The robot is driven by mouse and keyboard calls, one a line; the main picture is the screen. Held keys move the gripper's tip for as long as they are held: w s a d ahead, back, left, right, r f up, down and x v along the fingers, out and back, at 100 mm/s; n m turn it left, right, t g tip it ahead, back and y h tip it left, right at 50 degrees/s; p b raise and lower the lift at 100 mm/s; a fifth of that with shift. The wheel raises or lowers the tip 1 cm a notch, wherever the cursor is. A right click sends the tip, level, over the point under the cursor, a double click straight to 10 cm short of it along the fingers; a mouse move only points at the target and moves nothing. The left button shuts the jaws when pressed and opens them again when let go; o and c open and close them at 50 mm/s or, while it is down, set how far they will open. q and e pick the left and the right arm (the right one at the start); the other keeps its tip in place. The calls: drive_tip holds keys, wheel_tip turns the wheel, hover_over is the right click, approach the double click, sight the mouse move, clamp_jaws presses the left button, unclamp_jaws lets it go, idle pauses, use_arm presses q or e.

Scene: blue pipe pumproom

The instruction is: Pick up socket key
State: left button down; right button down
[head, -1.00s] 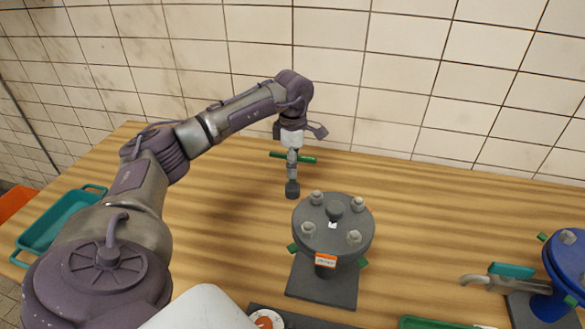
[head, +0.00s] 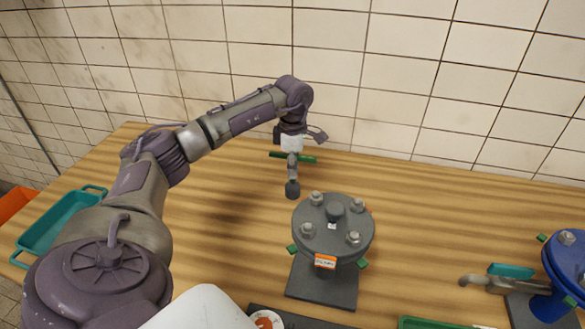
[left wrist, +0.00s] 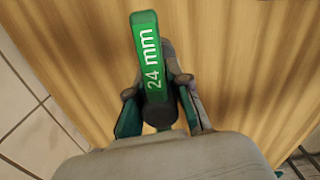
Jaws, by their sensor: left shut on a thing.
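The socket key has a green bar handle (head: 306,159) and a grey shaft ending in a dark socket (head: 292,189). In the head view it hangs upright, socket down, just behind and left of the grey flanged unit. In the left wrist view its green handle, marked "24 mm" (left wrist: 148,52), points away between the fingers. My left gripper (head: 292,154) is shut on the key just below the wrist; its fingers show on both sides in the left wrist view (left wrist: 160,108). I cannot tell whether the socket touches the table. My right gripper is not in view.
The grey flanged unit (head: 333,235) with bolts stands close in front of the key. A teal tray (head: 58,222) is at the left, a blue flanged unit (head: 568,262) at the right. A tiled wall (head: 400,80) bounds the back.

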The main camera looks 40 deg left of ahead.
use_arm(q)
drive_tip(key=shift+r, duration=0.15)
drive_tip(key=shift+r, duration=0.25)
drive_tip(key=r, duration=0.1)
drive_tip(key=r+b, duration=0.1)
drive_tip(key=d+r, duration=0.1)
drive_tip(key=shift+w+r, duration=0.25)
drive_tip(key=shift+r, duration=0.15)
drive_tip(key=w+d+r+b, duration=0.2)
drive_tip(key=d+r, duration=0.4)
drive_tip(key=d, duration=0.4)
drive_tip(key=shift+w+d+r, duration=0.15)
drive_tip(key=shift+d+r, duration=0.05)
drive_tip(key=shift+r, duration=0.05)
